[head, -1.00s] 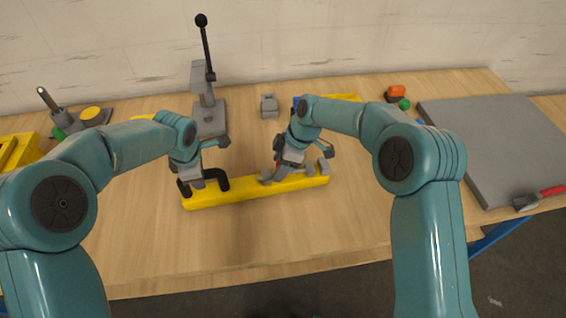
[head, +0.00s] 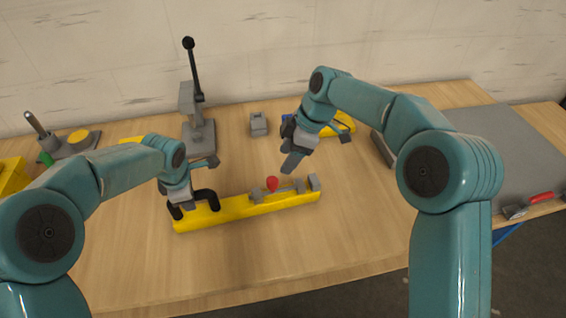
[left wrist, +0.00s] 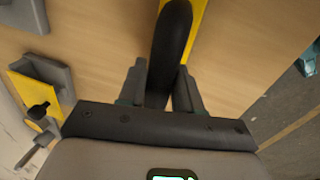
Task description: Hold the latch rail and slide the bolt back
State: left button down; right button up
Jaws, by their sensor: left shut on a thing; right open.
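The yellow latch rail (head: 236,210) lies on the table in the middle of the head view, with a black handle (head: 207,196) at its left end. My left gripper (head: 182,203) is at that handle. In the left wrist view the left gripper (left wrist: 160,90) is shut on the black handle (left wrist: 172,45). The grey bolt (head: 287,190) with a red knob (head: 272,184) lies on the rail's right part, with a grey block (head: 314,183) at the right end. My right gripper (head: 290,165) is open and empty, above and behind the knob, apart from it.
A grey lever press (head: 197,130) stands behind the rail, with a small grey block (head: 258,124) right of it. A grey plate (head: 470,150) and a red-handled tool (head: 530,205) are at the right. The table front is clear.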

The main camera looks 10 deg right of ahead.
dwell(0.3)
pick_arm(q)
jog(key=c, duration=0.7)
grip_release()
